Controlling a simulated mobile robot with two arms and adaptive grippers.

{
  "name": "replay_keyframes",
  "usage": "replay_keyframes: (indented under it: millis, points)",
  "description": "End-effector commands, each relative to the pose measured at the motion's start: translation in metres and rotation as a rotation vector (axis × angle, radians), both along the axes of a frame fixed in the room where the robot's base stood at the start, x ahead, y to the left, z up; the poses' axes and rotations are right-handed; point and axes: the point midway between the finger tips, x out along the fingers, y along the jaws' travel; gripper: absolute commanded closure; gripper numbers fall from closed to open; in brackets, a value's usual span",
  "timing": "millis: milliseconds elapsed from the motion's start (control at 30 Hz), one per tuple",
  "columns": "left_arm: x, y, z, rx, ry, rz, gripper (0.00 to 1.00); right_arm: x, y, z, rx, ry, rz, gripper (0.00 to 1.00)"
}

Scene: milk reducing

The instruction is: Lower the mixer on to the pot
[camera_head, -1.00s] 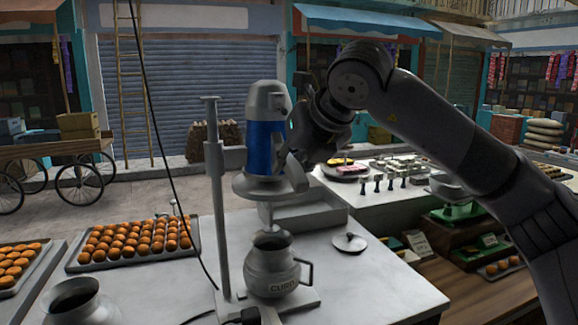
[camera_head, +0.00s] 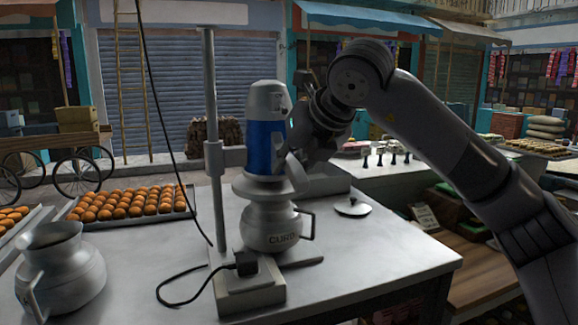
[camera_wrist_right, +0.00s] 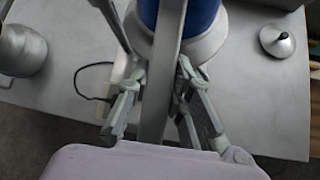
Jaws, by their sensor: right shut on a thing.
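The mixer (camera_head: 266,140) has a blue body with a grey top and a wide grey base. It sits right over the mouth of the grey metal pot (camera_head: 270,226), marked with lettering, and hides its opening. The mixer hangs beside a vertical stand pole (camera_head: 215,180). My right gripper (camera_head: 296,165) is at the mixer's right side. In the right wrist view, its fingers (camera_wrist_right: 160,105) are shut on a grey bar, the mixer handle (camera_wrist_right: 158,95), with the blue body (camera_wrist_right: 190,15) just beyond. My left gripper is not in view.
A second metal jug (camera_head: 85,275) stands front left, also in the wrist view (camera_wrist_right: 20,50). A tray of round orange sweets (camera_head: 130,215) lies behind it. A lid (camera_head: 352,207) rests right of the pot. A black cable (camera_head: 185,300) runs to the stand base. The table's front right is clear.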

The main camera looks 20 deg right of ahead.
Motion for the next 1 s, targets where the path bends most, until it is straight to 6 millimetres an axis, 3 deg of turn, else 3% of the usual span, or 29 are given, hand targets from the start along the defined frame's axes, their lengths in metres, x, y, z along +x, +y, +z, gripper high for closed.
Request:
replay_keyframes:
  millis: [333, 367, 667, 1000]
  points:
    - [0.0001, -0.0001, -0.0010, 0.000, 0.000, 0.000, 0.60, -0.0007, 0.0013, -0.0078, -0.009, 0.016, 0.005, 1.00]
    - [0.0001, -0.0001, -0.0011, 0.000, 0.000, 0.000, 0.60, -0.0007, 0.0013, -0.0079, -0.009, 0.016, 0.005, 0.79]
    - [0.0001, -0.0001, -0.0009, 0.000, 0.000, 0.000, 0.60, -0.0004, 0.0007, -0.0050, -0.005, 0.010, 0.002, 0.60]
    - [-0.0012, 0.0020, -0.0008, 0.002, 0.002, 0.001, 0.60, -0.0020, -0.0001, -0.0011, -0.003, 0.006, 0.001, 0.60]
